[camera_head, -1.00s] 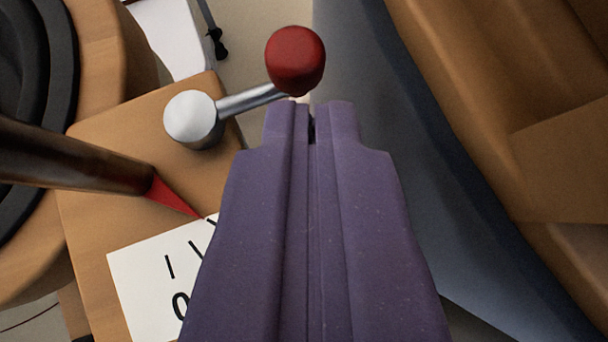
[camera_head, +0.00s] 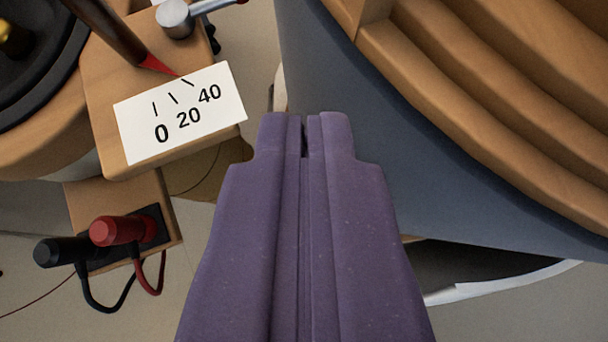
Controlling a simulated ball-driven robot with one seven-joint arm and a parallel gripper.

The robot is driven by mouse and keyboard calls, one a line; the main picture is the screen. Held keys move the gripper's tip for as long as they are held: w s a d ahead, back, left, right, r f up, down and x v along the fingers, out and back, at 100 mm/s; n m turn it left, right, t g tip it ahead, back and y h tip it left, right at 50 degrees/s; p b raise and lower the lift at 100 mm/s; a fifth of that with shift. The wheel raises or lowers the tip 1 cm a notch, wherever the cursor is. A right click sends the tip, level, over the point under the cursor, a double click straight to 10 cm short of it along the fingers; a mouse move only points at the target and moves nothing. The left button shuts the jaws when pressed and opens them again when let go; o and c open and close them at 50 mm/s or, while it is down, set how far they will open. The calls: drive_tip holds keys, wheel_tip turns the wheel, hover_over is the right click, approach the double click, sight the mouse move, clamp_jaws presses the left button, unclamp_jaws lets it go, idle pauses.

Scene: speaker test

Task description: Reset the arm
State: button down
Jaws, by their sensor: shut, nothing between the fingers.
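My gripper (camera_head: 304,122) is purple, shut and empty, pointing up the picture at the lower middle. A dark brown arm (camera_head: 108,30) with a red pointed tip (camera_head: 160,66) reaches in from the top left. Its tip is over the upper edge of a white scale card (camera_head: 205,95) marked 0, 20 and 40, near the tick marks. The card lies on a wooden block (camera_head: 100,80). A metal lever (camera_head: 175,17) stands at the block's top end, cut by the top edge. My gripper is to the right of the card, apart from it.
A black speaker cone (camera_head: 30,85) in a wooden ring is at the left. Red (camera_head: 118,231) and black (camera_head: 60,250) plugs with looped wires sit in a terminal at the lower left. A large grey-blue body (camera_head: 400,170) with wooden ridges (camera_head: 500,100) fills the right.

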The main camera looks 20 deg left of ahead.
drive_tip(key=w+d+r+m+t+h+b, duration=0.1)
drive_tip(key=w+d+r+t+h, duration=0.15)
drive_tip(key=r, duration=0.85)
drive_tip(key=w+d+r+t+h+b, duration=0.15)
drive_tip(key=w+r, duration=0.25)
drive_tip(key=r, duration=0.7)
drive_tip(key=s+a+r+b, duration=0.1)
drive_tip(key=s+r, duration=0.3)
drive_tip(key=r, duration=0.5)
drive_tip(key=s+a+r+m+t+y+b, duration=0.1)
drive_tip(key=s+a+r+b, duration=0.1)
drive_tip(key=r, duration=0.8)
drive_tip(key=s+a+r+m+t+b, duration=0.1)
drive_tip(key=s+a+r, duration=0.2)
drive_tip(key=s+r, duration=0.4)
wheel_tip(320, 180, up, 3)
drive_tip(key=shift+a+r+y, duration=0.2)
drive_tip(key=shift+a+y, duration=0.1)
